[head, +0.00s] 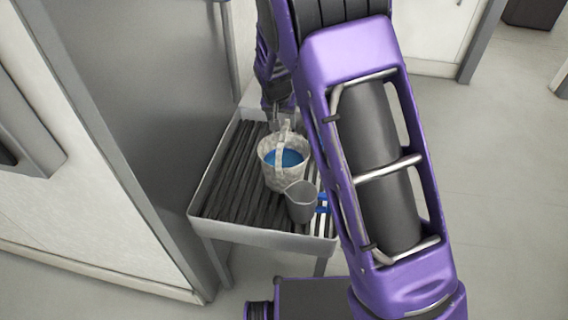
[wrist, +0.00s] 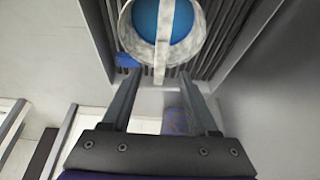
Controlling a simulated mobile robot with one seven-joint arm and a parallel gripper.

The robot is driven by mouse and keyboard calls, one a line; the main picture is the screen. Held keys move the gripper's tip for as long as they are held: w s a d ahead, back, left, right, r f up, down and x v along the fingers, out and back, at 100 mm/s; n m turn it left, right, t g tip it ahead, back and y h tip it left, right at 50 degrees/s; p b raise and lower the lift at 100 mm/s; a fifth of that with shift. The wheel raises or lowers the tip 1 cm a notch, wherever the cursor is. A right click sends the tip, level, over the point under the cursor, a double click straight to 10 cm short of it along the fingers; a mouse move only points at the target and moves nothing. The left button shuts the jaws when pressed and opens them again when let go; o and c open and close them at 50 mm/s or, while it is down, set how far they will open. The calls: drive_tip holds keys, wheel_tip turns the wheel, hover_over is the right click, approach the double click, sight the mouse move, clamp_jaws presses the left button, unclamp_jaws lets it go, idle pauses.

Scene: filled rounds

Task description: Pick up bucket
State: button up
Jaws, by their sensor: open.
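The bucket (head: 268,172) is pale and mottled, with blue inside and a handle band arching over its top. It stands upright on a slatted tray table. My gripper (head: 281,122) is just behind the bucket's far rim in the head view, pointing down, partly hidden by my arm. In the wrist view the bucket (wrist: 197,46) is at the top centre. The handle band runs down between the tips of my open gripper (wrist: 160,78). The fingers stand apart on either side of it, and nothing is gripped. Whether they are level with the band is unclear.
The tray table (head: 262,238) has a raised pale rim and dark slats. A grey cup (head: 301,205) stands close in front of the bucket, beside a blue-and-white item (head: 322,203). A tall grey panel (head: 150,100) borders the table's left. Open floor (head: 500,170) lies right.

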sight(284, 133)
drive_tip(key=b+x, duration=0.1)
drive_tip(key=x, duration=1)
drive_tip(key=shift+f, duration=0.25)
clamp_jaws()
idle(0.9)
drive_tip(key=shift+w+a+r, duration=0.1)
drive_tip(key=shift+w+r, duration=0.05)
drive_tip(key=shift+r, duration=0.1)
